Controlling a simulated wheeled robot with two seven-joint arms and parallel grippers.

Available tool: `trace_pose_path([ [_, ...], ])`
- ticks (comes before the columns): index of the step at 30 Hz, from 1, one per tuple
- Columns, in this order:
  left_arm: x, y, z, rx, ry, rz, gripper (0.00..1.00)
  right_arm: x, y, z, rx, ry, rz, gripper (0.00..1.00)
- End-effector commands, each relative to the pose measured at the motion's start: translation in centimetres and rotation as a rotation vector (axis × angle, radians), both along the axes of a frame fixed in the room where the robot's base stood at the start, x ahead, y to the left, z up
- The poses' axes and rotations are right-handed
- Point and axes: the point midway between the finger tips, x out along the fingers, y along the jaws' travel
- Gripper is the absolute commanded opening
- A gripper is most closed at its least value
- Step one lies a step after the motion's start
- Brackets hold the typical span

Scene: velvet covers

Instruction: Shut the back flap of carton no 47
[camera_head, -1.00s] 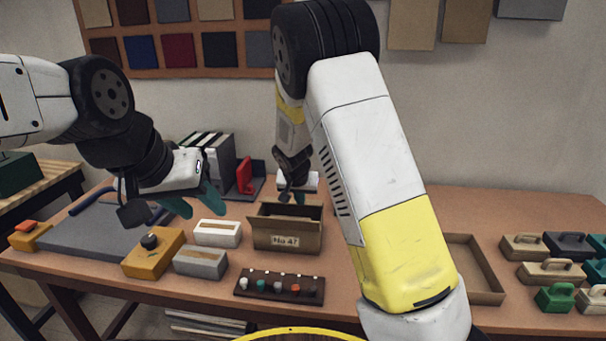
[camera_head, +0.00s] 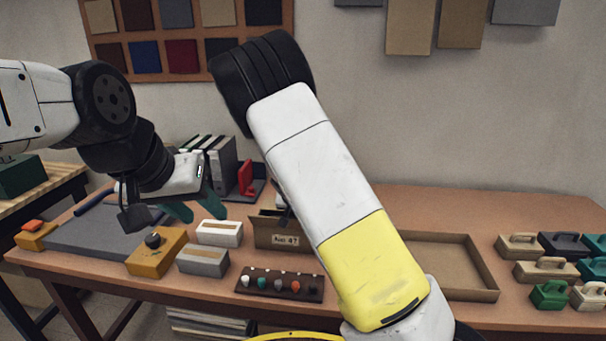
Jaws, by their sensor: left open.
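The brown carton no 47 (camera_head: 275,237) stands on the table, with its label facing me. Its top looks open at the left end. My right arm covers its right part, and I cannot make out the back flap. My left gripper (camera_head: 196,210) has teal fingers spread apart and empty, to the left of the carton and above the table. My right gripper is almost wholly hidden behind my right arm; only a small dark part (camera_head: 284,214) shows at the carton's top.
White (camera_head: 219,233) and grey (camera_head: 203,261) boxes and a yellow box with a black knob (camera_head: 156,252) stand left of the carton. A pegged strip (camera_head: 280,285) lies in front. A shallow empty tray (camera_head: 465,293) is to the right, with several handled blocks (camera_head: 549,295) beyond.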

Motion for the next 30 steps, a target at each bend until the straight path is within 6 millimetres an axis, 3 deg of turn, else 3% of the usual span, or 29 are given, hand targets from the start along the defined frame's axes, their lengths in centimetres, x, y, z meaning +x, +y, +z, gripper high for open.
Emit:
trace_pose_path([
  [1,0.0,0.0,0.0,0.0,0.0,0.0,0.45,-1.0,0.0,-1.6,-0.015,0.022,0.0,0.0],
  [6,0.0,0.0,0.0,0.0,0.0,0.0,0.45,-1.0,-0.1,-1.8,-0.018,0.008,-0.001,0.0],
  [20,0.0,0.0,0.0,0.0,0.0,0.0,0.45,-1.1,-0.4,-1.9,-0.02,0.008,-0.005,0.0],
  [30,0.0,0.0,0.0,0.0,0.0,0.0,0.45,-1.0,-0.3,-0.6,-0.019,0.007,-0.005,0.0],
])
